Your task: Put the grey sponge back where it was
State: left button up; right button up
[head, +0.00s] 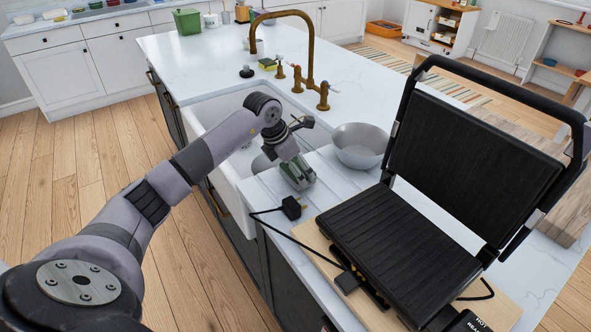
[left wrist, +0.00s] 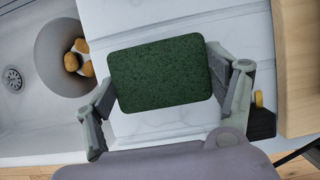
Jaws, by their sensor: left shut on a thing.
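My left gripper (head: 297,174) is shut on the sponge, above the worktop just right of the sink. In the left wrist view the sponge (left wrist: 160,73) lies between the two fingers of the left gripper (left wrist: 160,70). It shows a dark green scouring face; its grey part is hard to make out. In the head view the sponge is mostly hidden by the fingers. I cannot tell if it touches the worktop. Another sponge, yellow and green (head: 267,64), lies behind the sink near the brass tap (head: 312,60). My right gripper is not in view.
The white sink (head: 212,112) is left of my gripper. A grey bowl (head: 361,150), a black plug (head: 291,207) and an open grill (head: 400,245) on a wooden board (head: 322,254) are to the right.

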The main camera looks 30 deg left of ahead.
pick_arm(q)
jog(key=shift+f, duration=0.65)
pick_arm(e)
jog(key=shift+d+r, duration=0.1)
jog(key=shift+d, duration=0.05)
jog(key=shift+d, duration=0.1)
pick_arm(q)
jog(key=shift+f, duration=0.15)
jog(key=o, duration=1.1)
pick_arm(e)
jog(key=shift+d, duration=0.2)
